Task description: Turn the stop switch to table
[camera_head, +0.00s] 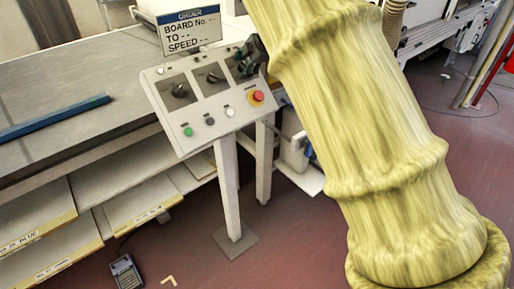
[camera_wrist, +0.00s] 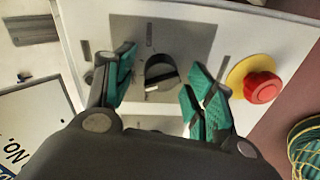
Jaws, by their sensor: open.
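A grey control panel (camera_head: 203,112) on a post carries several dark rotary switches. Its left switch (camera_head: 180,90) and middle switch (camera_head: 212,77) show in the head view; my gripper (camera_head: 247,58) covers the right one. In the wrist view, my gripper (camera_wrist: 161,76) is open, its green-padded fingers on either side of a black round switch (camera_wrist: 161,69) on a grey plate. A pale mark on this knob points to the lower left. The fingers look apart from the knob. Labels are too small to read, so I cannot tell which switch is the stop switch.
A red push button (camera_wrist: 262,86) on a yellow base sits right of the fingers in the wrist view. Green, dark and white buttons line the panel's lower edge. An order card (camera_head: 190,30) stands behind the panel. A table (camera_head: 75,75) with a blue bar is at left.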

